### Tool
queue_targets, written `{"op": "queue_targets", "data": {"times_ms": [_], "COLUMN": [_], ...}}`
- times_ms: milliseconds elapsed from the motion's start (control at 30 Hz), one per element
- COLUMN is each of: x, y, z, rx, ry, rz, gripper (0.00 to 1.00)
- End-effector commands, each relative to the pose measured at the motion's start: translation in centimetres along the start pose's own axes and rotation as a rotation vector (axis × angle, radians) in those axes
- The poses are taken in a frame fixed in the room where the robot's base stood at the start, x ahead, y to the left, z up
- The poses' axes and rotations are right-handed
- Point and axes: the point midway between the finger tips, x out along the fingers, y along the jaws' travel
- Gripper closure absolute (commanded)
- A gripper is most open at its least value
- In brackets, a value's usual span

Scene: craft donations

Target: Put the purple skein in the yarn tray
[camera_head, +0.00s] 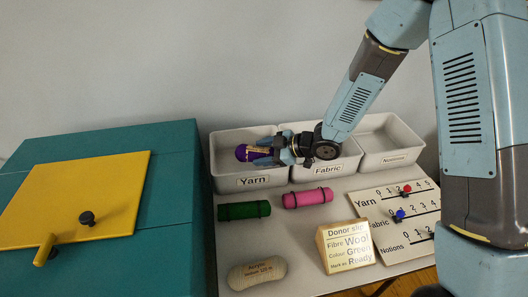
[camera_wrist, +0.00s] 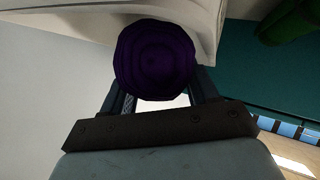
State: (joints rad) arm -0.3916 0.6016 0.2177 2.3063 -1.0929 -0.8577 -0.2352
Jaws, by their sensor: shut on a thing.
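The purple skein (camera_head: 254,153) is between the fingers of my gripper (camera_head: 283,150), which is shut on it. In the head view it lies roughly level and overlaps the yarn tray (camera_head: 254,182), the leftmost grey tray, labelled "Yarn". I cannot tell whether it touches the tray. In the wrist view the skein (camera_wrist: 155,60) shows end-on between the gripper fingers (camera_wrist: 160,92), with a pale tray wall close by. My arm comes in from the right, above the Fabric tray.
The Fabric tray (camera_head: 328,171) and Notions tray (camera_head: 394,160) stand to the right. In front lie a green roll (camera_head: 244,211), a pink roll (camera_head: 308,198), a beige skein (camera_head: 257,275), a donor slip block (camera_head: 346,247) and a counter board (camera_head: 376,203). A teal chest (camera_head: 165,180) stands left.

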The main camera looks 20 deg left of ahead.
Motion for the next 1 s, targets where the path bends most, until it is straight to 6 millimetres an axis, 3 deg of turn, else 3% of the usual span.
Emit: {"op": "queue_targets", "data": {"times_ms": [367,400,667,1000], "x": [0.35,0.36,0.39,-0.04], "y": [-0.34,-0.38,-0.57,-0.33], "z": [0.71,0.74,0.88,0.13], "rx": [0.003,0.004,0.008,0.005], "ry": [-0.001,-0.002,-0.004,-0.005], "rz": [-0.001,-0.002,-0.005,-0.007], "gripper": [0.82,0.39,0.15,0.15]}}
